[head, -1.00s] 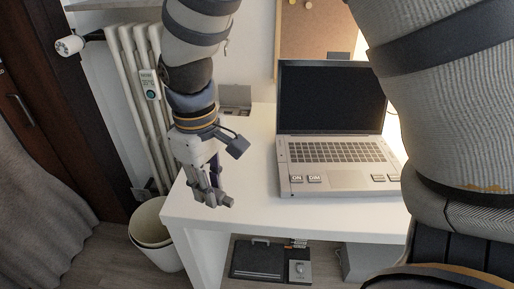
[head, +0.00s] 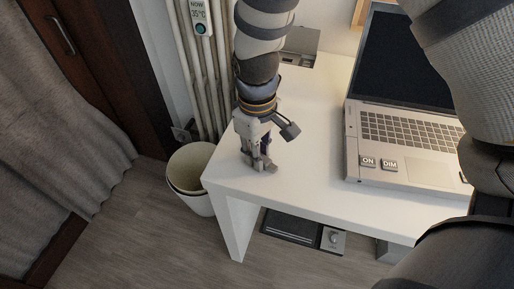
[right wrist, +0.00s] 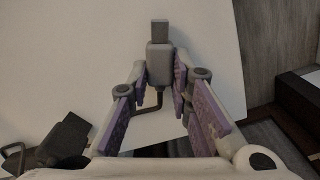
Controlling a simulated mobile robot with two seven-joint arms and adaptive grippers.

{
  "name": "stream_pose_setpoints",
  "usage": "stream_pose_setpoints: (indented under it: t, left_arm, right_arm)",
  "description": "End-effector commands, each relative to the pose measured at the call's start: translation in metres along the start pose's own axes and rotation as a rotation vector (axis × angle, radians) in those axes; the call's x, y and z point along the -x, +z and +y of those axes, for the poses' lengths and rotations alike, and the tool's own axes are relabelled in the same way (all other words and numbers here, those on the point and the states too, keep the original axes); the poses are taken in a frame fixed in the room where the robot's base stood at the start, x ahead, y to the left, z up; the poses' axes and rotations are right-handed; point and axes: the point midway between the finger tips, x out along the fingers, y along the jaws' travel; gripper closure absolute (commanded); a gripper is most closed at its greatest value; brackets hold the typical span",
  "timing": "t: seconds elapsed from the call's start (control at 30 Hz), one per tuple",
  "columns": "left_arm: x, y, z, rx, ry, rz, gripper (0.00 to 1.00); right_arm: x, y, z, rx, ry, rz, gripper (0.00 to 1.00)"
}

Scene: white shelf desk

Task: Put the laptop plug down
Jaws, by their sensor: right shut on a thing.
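My right gripper (head: 262,162) hangs low over the white desk (head: 310,180), close to its front left corner. It is shut on the small grey laptop plug (right wrist: 159,64), which shows between the fingers in the right wrist view. A thin lead bends away from the plug's near end. In the head view the plug is small and hard to tell from the fingertips. I cannot tell whether it touches the desktop. The left gripper is not in view.
An open laptop (head: 410,135) stands on the desk to the right of the gripper. A bin (head: 190,178) stands on the floor left of the desk, below a radiator (head: 200,80). A flat dark thing (head: 291,227) lies under the desktop. The desktop around the gripper is clear.

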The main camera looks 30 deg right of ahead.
Motion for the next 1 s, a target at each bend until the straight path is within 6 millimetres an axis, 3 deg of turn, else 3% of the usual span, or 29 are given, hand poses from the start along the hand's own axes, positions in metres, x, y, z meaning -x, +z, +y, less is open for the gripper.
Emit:
stream_pose_setpoints:
  t: [0.27, 0.3, 0.37, 0.67, 0.77, 1.0]
  left_arm:
    - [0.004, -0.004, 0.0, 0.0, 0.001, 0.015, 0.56]
    - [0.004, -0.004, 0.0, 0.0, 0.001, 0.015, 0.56]
    - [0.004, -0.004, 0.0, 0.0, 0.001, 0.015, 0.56]
    - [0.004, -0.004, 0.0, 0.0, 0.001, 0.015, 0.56]
    - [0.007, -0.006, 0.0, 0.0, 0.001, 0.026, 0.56]
    - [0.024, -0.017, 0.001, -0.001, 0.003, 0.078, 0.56]
  right_arm:
    - [0.002, -0.002, 0.001, 0.0, 0.004, 0.011, 1.0]
    - [0.002, -0.002, 0.001, 0.0, 0.004, 0.012, 0.74]
    - [0.003, -0.002, 0.001, 0.0, 0.004, 0.012, 0.61]
    - [0.004, -0.002, 0.001, 0.0, 0.004, 0.013, 0.61]
    - [0.019, -0.003, 0.001, 0.0, 0.006, 0.019, 0.61]
    - [0.088, -0.003, 0.001, 0.0, 0.009, 0.027, 0.61]
